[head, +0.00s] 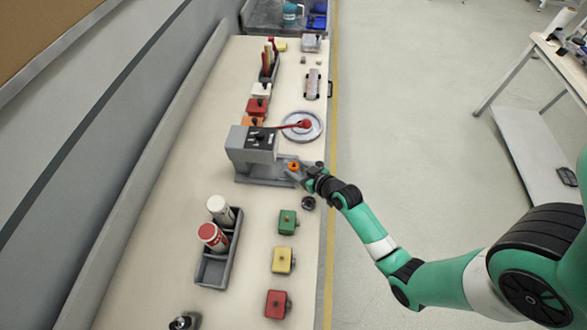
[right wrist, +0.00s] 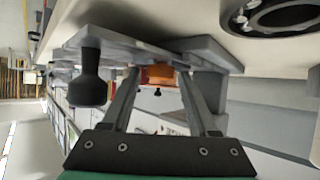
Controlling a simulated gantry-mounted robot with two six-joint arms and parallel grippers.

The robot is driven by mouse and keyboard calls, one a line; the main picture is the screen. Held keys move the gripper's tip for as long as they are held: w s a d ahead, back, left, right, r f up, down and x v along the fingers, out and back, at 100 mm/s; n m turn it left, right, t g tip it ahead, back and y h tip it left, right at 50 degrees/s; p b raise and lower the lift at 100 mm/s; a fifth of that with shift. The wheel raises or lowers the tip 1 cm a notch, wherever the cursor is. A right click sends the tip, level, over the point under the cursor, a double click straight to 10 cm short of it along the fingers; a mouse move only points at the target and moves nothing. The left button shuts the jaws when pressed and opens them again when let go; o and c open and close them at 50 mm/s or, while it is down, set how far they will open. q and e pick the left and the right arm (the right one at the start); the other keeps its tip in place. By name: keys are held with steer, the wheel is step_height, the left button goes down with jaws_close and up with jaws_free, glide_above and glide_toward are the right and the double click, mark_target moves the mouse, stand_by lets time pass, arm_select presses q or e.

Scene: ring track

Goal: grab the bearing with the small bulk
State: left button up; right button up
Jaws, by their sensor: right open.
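A small dark round piece (head: 308,203), which looks like a bearing, lies on the table just in front of the grey press-like fixture (head: 252,153). In the right wrist view a dark ring with a pale centre (right wrist: 285,15) shows at the top right, outside the fingers. An orange part (head: 293,166) sits at the right end of the fixture's base. My right gripper (head: 299,174) is beside this orange part. My left gripper is out of view.
Green (head: 287,222), yellow (head: 283,261) and red (head: 277,304) blocks line the table's near right side. A grey tray (head: 212,272) holds two bottles.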

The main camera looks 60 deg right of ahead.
jaws_close()
stand_by(0.3)
steer(key=shift+r+p, duration=0.35)
steer(key=shift+r, duration=0.15)
step_height(320, 180, up, 3)
steer(key=shift+f+p, duration=0.15)
steer(key=shift+p, duration=0.5)
steer(key=w+a+p+v, duration=0.1)
steer(key=p+v, duration=0.1)
steer(key=v, duration=0.6)
steer(key=w+a+r+p+v, duration=0.1)
steer(key=p+v, duration=0.1)
steer(key=v, duration=0.6)
steer(key=shift+a+r, duration=0.2)
steer(key=shift+a, duration=0.25)
